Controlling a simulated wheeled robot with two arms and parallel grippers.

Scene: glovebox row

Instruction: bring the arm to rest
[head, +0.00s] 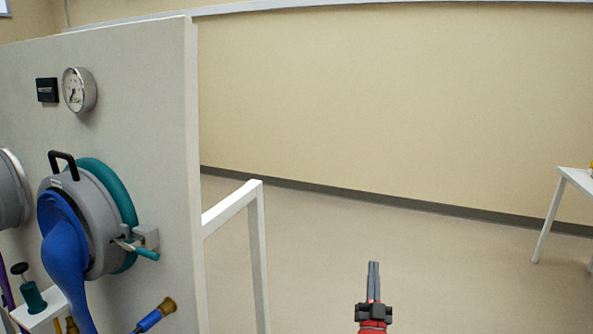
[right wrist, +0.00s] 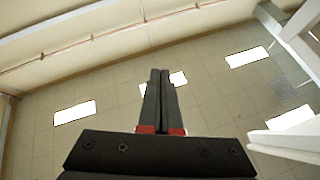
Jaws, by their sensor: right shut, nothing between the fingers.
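My right gripper (head: 374,268) shows at the bottom of the head view, right of centre, pointing up over the bare floor. Its two dark fingers are together, with nothing between them. The gripper is clear of the glovebox panel and touches nothing that I can see. My left gripper is not in either view.
At left stands a white glovebox panel (head: 150,120) with a gauge (head: 79,90), a round port (head: 100,215) with a blue glove (head: 65,255), and a teal-handled latch (head: 145,252). A white frame (head: 257,230) stands beside it. A white table (head: 577,181) is far right. Open floor (head: 440,240) lies between.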

